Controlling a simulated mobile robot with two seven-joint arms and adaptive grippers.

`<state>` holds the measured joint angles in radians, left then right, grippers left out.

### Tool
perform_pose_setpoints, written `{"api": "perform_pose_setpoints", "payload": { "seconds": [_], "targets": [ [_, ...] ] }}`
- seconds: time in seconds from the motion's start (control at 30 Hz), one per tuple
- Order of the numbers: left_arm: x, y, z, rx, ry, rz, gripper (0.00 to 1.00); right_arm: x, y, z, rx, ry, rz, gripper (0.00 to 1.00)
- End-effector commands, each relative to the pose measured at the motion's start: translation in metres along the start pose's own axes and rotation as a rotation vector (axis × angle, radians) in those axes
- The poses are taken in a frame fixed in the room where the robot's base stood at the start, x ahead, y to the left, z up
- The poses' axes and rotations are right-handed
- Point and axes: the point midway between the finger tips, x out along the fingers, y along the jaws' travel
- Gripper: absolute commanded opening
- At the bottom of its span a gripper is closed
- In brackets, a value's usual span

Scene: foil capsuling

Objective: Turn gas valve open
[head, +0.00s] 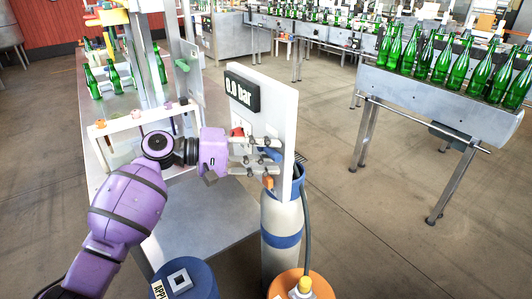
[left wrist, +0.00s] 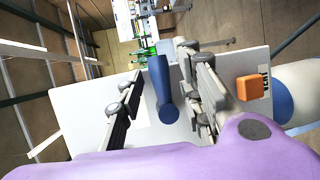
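The blue valve handle (head: 273,154) sits on a white panel (head: 275,100) whose display (head: 242,92) reads 0.0 bar. My left gripper (head: 267,157) is at the panel with its fingers around the handle. In the left wrist view, the blue handle (left wrist: 163,90) lies between the spread fingers of my left gripper (left wrist: 160,70), nearer the right finger, with a clear gap to the left finger. Contact with the right finger cannot be told. A white gas cylinder (head: 281,220) with blue bands stands below the panel. My right gripper is not in view.
An orange block (left wrist: 250,87) is beside the handle. A red button (head: 238,131) is on the panel. A dark hose (head: 307,225) runs down beside the cylinder. A workbench (head: 120,105) with green bottles is at left; a bottle conveyor (head: 440,100) is at right.

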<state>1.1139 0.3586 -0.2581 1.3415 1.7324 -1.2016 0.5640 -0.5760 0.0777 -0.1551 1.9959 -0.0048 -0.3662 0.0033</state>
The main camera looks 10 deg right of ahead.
Motion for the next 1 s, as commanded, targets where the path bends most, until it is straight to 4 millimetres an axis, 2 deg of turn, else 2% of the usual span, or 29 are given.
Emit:
{"api": "perform_pose_setpoints", "payload": {
  "seconds": [0.07, 0.33, 0.73, 1.0],
  "targets": [
    [-0.0001, -0.0002, 0.0000, 0.000, 0.000, 0.000, 0.34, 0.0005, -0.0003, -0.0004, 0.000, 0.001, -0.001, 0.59],
    [-0.0003, 0.0005, -0.0001, 0.001, 0.000, 0.001, 0.00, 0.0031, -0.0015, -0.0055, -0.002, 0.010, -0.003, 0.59],
    [-0.0006, 0.0021, -0.0003, 0.039, 0.009, -0.010, 0.00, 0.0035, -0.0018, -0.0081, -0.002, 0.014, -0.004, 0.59],
    [0.0002, -0.0021, -0.0009, 0.189, 0.043, -0.070, 0.00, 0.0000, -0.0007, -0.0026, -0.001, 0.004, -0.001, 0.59]
  ]
}}
